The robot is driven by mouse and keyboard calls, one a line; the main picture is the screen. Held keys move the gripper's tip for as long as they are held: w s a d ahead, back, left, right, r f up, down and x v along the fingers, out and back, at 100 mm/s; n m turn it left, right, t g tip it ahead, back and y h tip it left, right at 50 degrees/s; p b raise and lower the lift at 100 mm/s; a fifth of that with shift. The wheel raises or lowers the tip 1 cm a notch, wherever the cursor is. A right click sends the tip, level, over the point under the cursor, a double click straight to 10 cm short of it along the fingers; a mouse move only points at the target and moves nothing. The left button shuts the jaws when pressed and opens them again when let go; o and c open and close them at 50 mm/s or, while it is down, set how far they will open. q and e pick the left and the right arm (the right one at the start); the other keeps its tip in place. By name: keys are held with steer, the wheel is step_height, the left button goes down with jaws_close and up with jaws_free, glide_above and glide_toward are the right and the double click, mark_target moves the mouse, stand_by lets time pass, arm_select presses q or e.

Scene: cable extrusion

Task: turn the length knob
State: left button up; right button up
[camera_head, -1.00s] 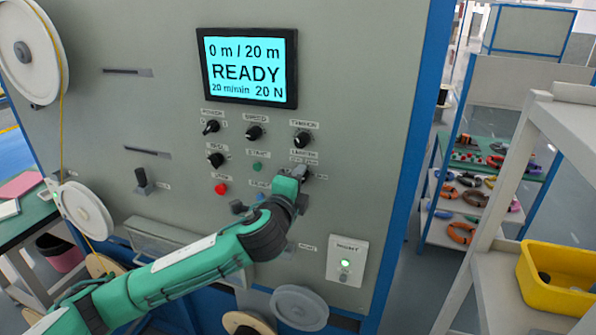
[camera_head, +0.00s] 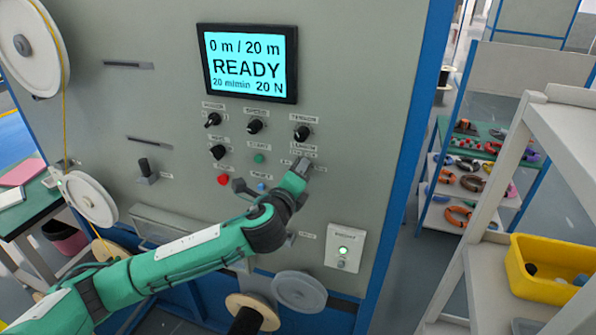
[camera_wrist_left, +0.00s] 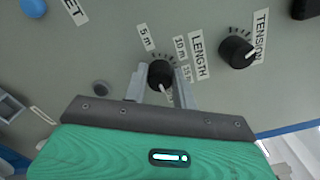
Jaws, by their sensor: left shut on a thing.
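The length knob (camera_wrist_left: 160,74) is a small black dial with a white pointer line, labelled LENGTH with 5 m, 10 m and further marks in the left wrist view. My left gripper (camera_wrist_left: 159,85) is shut on it, one finger on each side. In the head view my left gripper (camera_head: 303,170) is against the panel below the tension knob (camera_head: 301,133) and hides the length knob. The display (camera_head: 248,63) reads 0 m / 20 m, READY, 20 m/min and 20 N. My right gripper is not in view.
The speed knob (camera_head: 255,126), a green button (camera_head: 258,158), a red button (camera_head: 223,180) and a blue button (camera_head: 261,187) are close by. A lit white switch box (camera_head: 344,247) is lower right. A shelf with a yellow bin (camera_head: 548,268) stands at right.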

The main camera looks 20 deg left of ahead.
arm_select(q)
steer(key=shift+f, duration=0.1)
steer(key=o, duration=1)
steer(key=s+b, duration=0.4)
steer(key=s, duration=0.9)
steer(key=shift+s+a, duration=0.25)
steer(key=shift+s, duration=0.15)
